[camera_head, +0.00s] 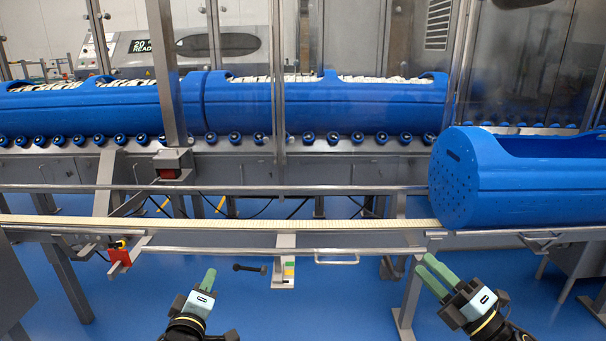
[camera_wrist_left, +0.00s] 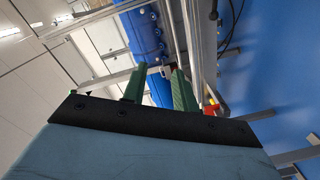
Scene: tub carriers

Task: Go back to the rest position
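My left gripper (camera_head: 210,272) is at the lower middle of the head view, in front of the rail and apart from everything. Its fingers look overlapped there, but the left wrist view shows the two green fingers (camera_wrist_left: 160,86) spread with an empty gap. My right gripper (camera_head: 426,265) is at the lower right, in front of and below the near blue tub (camera_head: 462,190). Its two green fingers stand slightly apart with nothing between them. The near blue tub lies on its carrier rails at the right.
A pale belt rail (camera_head: 240,224) with metal bars runs across in front of both grippers. A long row of blue tubs (camera_head: 240,108) filled with pale items rests on rollers behind it. Blue floor (camera_head: 320,310) is clear between my grippers. Metal posts and a leg (camera_head: 408,295) stand nearby.

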